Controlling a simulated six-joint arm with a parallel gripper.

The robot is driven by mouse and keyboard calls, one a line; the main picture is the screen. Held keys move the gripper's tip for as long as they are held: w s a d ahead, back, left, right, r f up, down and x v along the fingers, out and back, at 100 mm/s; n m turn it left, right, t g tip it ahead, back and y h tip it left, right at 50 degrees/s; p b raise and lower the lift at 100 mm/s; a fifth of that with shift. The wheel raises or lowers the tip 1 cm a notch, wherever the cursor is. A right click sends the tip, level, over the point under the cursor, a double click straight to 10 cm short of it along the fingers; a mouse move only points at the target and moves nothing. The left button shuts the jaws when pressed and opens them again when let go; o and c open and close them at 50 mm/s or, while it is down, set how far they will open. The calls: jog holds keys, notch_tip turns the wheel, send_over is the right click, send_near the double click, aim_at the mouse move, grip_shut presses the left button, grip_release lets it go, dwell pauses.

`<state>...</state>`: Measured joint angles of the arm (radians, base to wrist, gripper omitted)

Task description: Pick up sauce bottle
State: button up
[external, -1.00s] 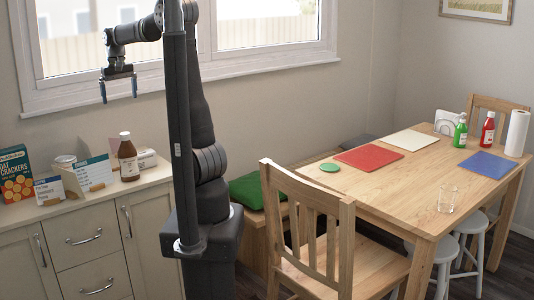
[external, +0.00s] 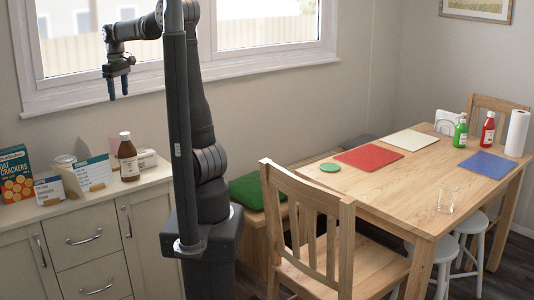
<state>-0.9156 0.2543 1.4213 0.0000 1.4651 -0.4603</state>
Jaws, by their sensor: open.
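A brown sauce bottle (external: 128,160) with a white cap and a pale label stands upright on the counter at the left. A red bottle (external: 487,131) and a green bottle (external: 460,133), both with white caps, stand upright at the far right of the dining table. My gripper (external: 118,96) is open and empty, with its fingers pointing down. It hangs in front of the window, higher in the picture than the brown bottle and apart from it.
On the counter (external: 110,199), a cracker box (external: 14,172), standing cards (external: 93,173), a tin and a white pack (external: 147,159) crowd around the brown bottle. The dining table (external: 390,180) holds coloured mats, a glass (external: 447,200) and a paper roll (external: 516,132). A chair (external: 310,220) stands before it.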

send_near(125, 133)
jog(key=f, duration=0.2)
jog(key=s+f, duration=0.1)
jog(key=f, duration=0.2)
jog(key=shift+f, duration=0.2)
jog(key=f, duration=0.5)
jog(key=shift+w, duration=0.3)
grip_shut()
